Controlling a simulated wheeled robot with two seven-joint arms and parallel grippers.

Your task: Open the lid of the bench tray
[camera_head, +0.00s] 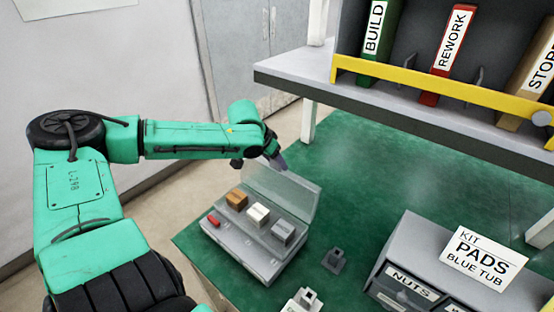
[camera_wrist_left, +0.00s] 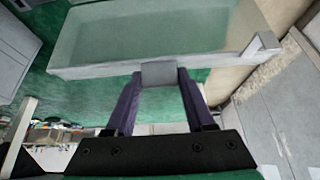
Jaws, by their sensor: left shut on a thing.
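The grey bench tray (camera_head: 232,252) stands on the green bench top. Its see-through lid (camera_head: 283,190) is raised and stands up steeply along the tray's back side. In the tray are a brown block (camera_head: 237,199), a white block (camera_head: 258,214), a grey block (camera_head: 283,232) and a small red piece (camera_head: 214,220). My left gripper (camera_head: 279,163) is at the lid's upper edge. In the left wrist view my left gripper (camera_wrist_left: 159,80) has its purple fingers shut on the lid's grey tab (camera_wrist_left: 159,72), with the lid (camera_wrist_left: 150,30) beyond. My right gripper is not in view.
A small dark grey part (camera_head: 334,260) and a pale one (camera_head: 303,300) are right of the tray. A drawer unit (camera_head: 420,235) with a KIT PADS BLUE TUB card (camera_head: 472,258) stands further right. A shelf (camera_head: 400,98) with binders overhangs behind. Bench between is clear.

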